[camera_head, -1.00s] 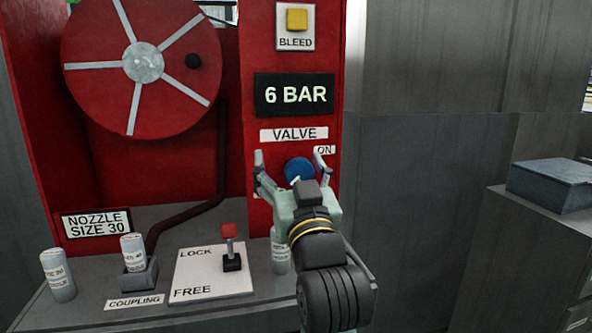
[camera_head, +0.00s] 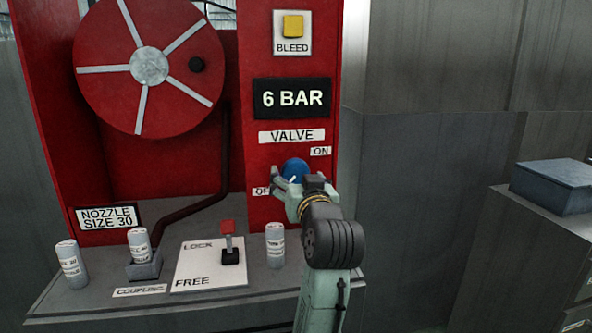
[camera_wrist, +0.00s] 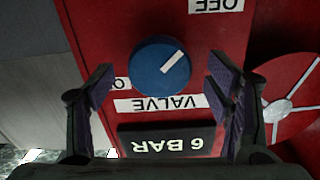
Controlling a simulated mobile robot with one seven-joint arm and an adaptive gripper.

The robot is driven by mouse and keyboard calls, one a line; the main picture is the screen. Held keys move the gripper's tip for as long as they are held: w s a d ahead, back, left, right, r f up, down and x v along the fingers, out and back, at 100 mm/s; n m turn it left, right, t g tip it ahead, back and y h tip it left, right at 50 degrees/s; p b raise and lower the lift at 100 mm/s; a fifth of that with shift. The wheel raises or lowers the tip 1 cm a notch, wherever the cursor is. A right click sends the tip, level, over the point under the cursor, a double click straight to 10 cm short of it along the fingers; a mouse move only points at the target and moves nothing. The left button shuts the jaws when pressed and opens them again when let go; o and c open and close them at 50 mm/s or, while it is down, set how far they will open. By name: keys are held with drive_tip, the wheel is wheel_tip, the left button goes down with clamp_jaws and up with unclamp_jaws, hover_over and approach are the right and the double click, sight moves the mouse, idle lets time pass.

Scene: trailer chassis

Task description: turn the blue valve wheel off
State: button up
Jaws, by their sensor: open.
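The blue valve wheel (camera_head: 295,170) is on the red panel, below the VALVE label (camera_head: 292,136). Its white pointer mark slants to the lower left in the head view. The ON label (camera_head: 320,151) is at its upper right and the OFF label (camera_head: 261,191) at its lower left, partly covered by my gripper. My gripper (camera_head: 302,182) is open in front of the wheel. In the upside-down wrist view, the wheel (camera_wrist: 160,68) lies between the lines of the two spread fingers (camera_wrist: 160,78), with gaps on both sides. I see no contact.
The display (camera_head: 292,98) reads 6 BAR, below a yellow BLEED button (camera_head: 293,26). A red hose reel (camera_head: 150,68) is at left. On the ledge stand a red lever (camera_head: 229,240) and several nozzles, one (camera_head: 275,245) close to my arm.

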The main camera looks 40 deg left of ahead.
drive_tip(key=shift+x, duration=1.2)
drive_tip(key=shift+c, duration=0.5)
